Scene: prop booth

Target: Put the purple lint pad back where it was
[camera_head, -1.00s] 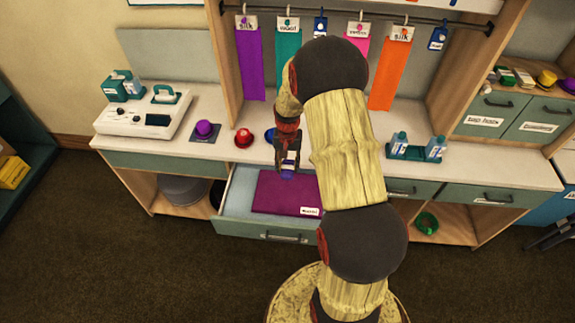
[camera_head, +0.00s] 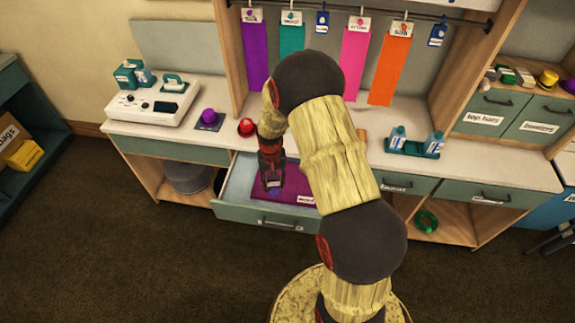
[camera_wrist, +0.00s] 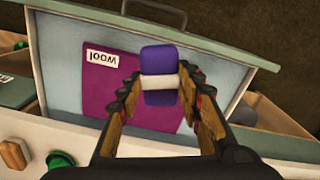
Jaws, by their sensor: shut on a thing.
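The purple lint pad (camera_wrist: 160,60), with a white band around its middle, is between the fingers of my gripper (camera_wrist: 160,90) in the wrist view. My gripper (camera_head: 271,181) is shut on it. In the head view the pad (camera_head: 274,191) shows small below the fingertips, over the open drawer (camera_head: 230,212). A flat magenta cloth (camera_wrist: 120,108) labelled "wool" lies in the drawer. In the wrist view the pad overlaps the cloth's right part; I cannot tell the height between them. My arm hides the drawer's right part in the head view.
On the white counter stand a purple dome on a dark pad (camera_head: 209,118), a red dome (camera_head: 246,127), a white machine (camera_head: 152,103) and a teal bottle tray (camera_head: 413,147). Coloured swatches (camera_head: 255,55) hang from a rail above. The drawer's front wall and handle (camera_head: 280,223) stick out.

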